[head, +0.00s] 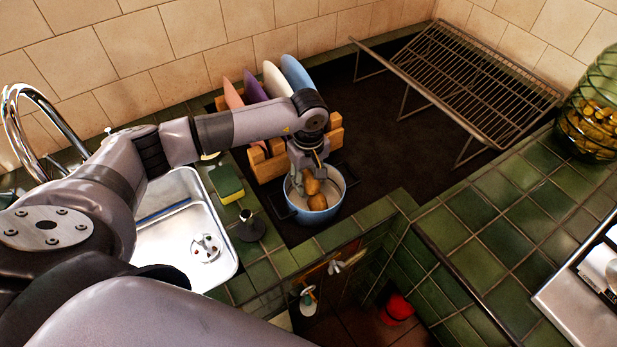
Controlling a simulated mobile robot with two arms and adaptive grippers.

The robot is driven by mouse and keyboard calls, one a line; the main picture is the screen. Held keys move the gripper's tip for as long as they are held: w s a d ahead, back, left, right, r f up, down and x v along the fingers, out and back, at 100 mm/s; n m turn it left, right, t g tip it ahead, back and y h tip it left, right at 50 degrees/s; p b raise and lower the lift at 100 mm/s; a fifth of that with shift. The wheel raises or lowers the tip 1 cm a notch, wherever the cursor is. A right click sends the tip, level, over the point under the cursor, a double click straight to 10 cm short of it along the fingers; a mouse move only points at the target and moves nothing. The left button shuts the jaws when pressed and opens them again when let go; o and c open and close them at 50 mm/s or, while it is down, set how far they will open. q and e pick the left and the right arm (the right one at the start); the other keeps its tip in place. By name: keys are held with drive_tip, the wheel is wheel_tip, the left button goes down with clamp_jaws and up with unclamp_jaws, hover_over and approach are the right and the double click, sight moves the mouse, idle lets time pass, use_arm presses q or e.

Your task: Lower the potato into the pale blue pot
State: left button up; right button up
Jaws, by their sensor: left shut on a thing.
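The pale blue pot (322,215) stands upright on the dark surface behind the green tiled edge. My left gripper (309,176) points down over the pot's mouth and is shut on a brown potato (312,186). The potato is at about the height of the pot's rim in the picture; whether it touches anything in the pot cannot be told. Another brown, rounded shape (314,206) shows inside the pot just below it. The gripper and potato hide part of the pot's inside. My right gripper is out of view.
A wooden rack (268,165) with colored plates stands just behind the pot. A sponge (228,184), a dark stopper-like object (251,226) and the sink (160,240) are left. Dark surface right of the pot is clear.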

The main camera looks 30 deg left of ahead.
use_arm(q)
drive_tip(key=shift+f+b, duration=0.35)
drive_tip(key=shift+f, duration=0.05)
idle(0.4)
drive_tip(key=o, duration=1.2)
drive_tip(key=shift+o, duration=0.2)
